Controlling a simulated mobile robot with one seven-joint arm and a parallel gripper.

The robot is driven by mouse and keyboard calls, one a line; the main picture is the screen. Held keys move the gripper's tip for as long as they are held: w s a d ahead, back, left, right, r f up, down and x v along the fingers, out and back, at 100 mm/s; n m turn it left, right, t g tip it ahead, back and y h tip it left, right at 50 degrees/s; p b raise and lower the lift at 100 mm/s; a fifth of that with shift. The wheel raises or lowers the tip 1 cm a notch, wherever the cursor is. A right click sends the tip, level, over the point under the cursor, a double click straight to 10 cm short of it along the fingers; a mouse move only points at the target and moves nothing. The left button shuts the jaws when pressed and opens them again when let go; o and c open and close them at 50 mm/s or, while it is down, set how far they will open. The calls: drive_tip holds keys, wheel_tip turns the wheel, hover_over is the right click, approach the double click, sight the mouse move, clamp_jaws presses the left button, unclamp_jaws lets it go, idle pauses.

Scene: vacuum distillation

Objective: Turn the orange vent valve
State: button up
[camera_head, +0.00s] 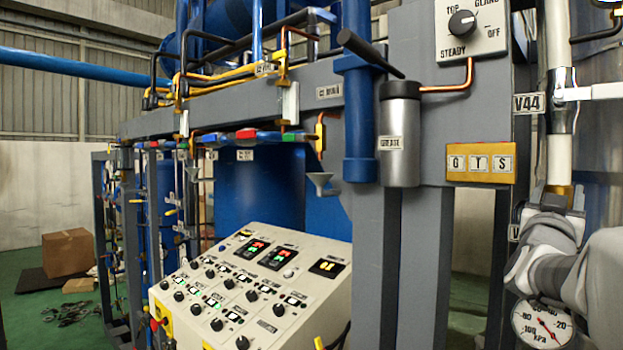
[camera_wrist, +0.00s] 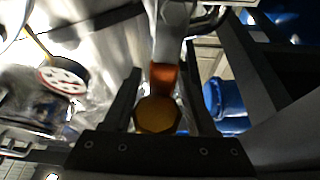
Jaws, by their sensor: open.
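In the wrist view an orange-brown, eight-sided knob (camera_wrist: 157,114), seemingly the vent valve, lies between the two dark fingers of my gripper (camera_wrist: 161,75). The fingers are apart, one on each side of the knob, with a visible gap on both sides. A brighter orange neck (camera_wrist: 163,76) joins the knob to a pale pipe (camera_wrist: 172,25). In the head view a small orange-yellow part (camera_head: 559,191) shows on the white vertical pipe (camera_head: 559,130), just above my grey arm.
A round pressure gauge (camera_head: 543,323) sits close below my arm. A V44 tag (camera_head: 528,103) and a grey frame post stand to its left. A sloped control panel (camera_head: 255,285) fills the lower middle. In the wrist view a dark frame beam runs close on the right.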

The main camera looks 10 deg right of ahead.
drive_tip(key=shift+w+d+r, duration=0.2)
drive_tip(key=shift+w+d, duration=0.15)
drive_tip(key=shift+d, duration=0.1)
clamp_jaws()
idle(1.2)
